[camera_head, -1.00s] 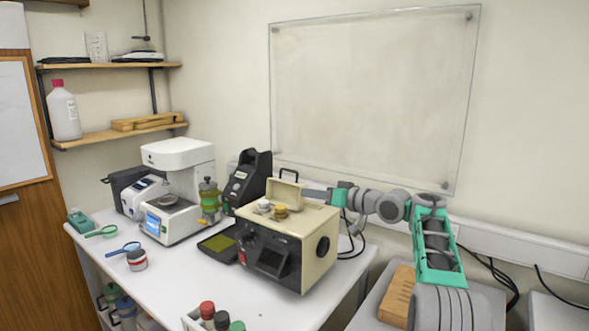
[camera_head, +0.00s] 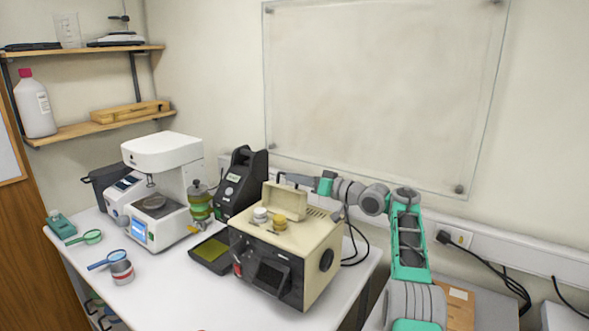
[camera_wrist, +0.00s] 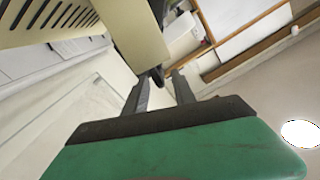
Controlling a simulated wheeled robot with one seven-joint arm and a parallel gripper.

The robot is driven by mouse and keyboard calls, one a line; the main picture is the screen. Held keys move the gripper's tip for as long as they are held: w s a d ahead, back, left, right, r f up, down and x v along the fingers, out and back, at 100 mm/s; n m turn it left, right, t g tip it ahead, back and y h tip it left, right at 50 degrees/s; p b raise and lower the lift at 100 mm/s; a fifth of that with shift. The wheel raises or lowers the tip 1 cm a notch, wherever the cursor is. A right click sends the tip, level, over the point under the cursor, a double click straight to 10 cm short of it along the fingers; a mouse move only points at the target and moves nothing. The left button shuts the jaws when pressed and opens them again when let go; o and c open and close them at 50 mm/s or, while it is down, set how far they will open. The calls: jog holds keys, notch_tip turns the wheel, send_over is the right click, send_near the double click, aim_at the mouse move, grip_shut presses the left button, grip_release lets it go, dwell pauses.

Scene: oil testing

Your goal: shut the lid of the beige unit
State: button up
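The beige unit (camera_head: 318,262) stands on the white bench, with a dark front panel and a round dark port on its right side. Its lid (camera_head: 286,200) stands raised at the back of the top, behind two small caps, one white (camera_head: 261,215) and one yellow (camera_head: 280,223). My gripper (camera_head: 290,180) is behind the upper edge of the lid, coming from the right. In the wrist view its two dark fingers (camera_wrist: 160,88) are apart, with beige lid (camera_wrist: 141,35) just beyond them. Whether they touch the lid I cannot tell.
A black device (camera_head: 240,183) stands close behind the unit. A dark tray (camera_head: 211,252) and a white instrument (camera_head: 165,165) are to its left. Cables hang at the wall on the right.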

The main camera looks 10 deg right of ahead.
jog(key=shift+w+a+r+p, duration=0.25)
jog(key=shift+w+a+p, duration=0.1)
jog(key=shift+f, duration=0.15)
grip_shut()
dwell(1.2)
